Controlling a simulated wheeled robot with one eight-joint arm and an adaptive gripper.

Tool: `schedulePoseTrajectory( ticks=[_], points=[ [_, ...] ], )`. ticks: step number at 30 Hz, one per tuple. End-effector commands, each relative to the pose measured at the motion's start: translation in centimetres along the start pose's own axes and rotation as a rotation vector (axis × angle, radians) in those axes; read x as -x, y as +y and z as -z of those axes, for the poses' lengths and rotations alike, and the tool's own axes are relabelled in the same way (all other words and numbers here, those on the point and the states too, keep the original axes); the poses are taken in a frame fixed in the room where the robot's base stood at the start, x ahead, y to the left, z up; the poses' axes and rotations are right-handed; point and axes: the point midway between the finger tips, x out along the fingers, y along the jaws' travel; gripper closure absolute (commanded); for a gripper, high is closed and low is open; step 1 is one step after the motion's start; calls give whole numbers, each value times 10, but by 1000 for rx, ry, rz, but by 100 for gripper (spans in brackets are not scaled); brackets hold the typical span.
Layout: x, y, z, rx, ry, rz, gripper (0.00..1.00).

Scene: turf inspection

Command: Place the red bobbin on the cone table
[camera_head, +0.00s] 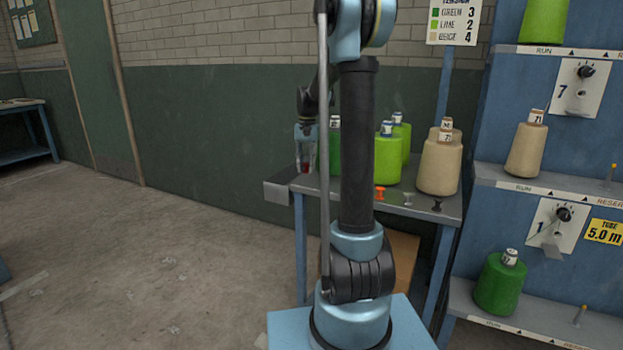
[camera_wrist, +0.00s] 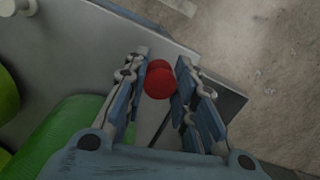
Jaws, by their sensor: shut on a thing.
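The red bobbin (camera_wrist: 159,80) is between the fingertips of my gripper (camera_wrist: 160,84), which is shut on it. In the head view my gripper (camera_head: 305,142) points down at the left end of the cone table (camera_head: 322,185), with a bit of the red bobbin (camera_head: 308,168) showing low between the fingers. In the wrist view the bobbin is over the grey table top (camera_wrist: 75,48), close to its edge. I cannot tell whether it touches the top.
Green cones (camera_head: 388,160) and beige cones (camera_head: 438,165) stand on the table beside my gripper. An orange bobbin (camera_head: 380,193), a grey one (camera_head: 408,198) and a black one (camera_head: 437,205) are near the front edge. A blue shelf rack (camera_head: 525,90) is at right. The left floor is clear.

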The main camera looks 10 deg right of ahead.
Motion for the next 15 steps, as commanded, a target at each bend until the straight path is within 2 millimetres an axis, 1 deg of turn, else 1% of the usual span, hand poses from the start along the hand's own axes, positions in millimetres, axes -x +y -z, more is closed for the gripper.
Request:
schedulePoseTrajectory(
  ticks=[5,10,12,15],
  points=[
    [-14,0,2,0,0,0,91],
    [-37,0,5,-1,0,0,91],
    [-41,0,5,-1,0,0,91],
    [-42,1,5,-1,0,0,91]
  ],
)
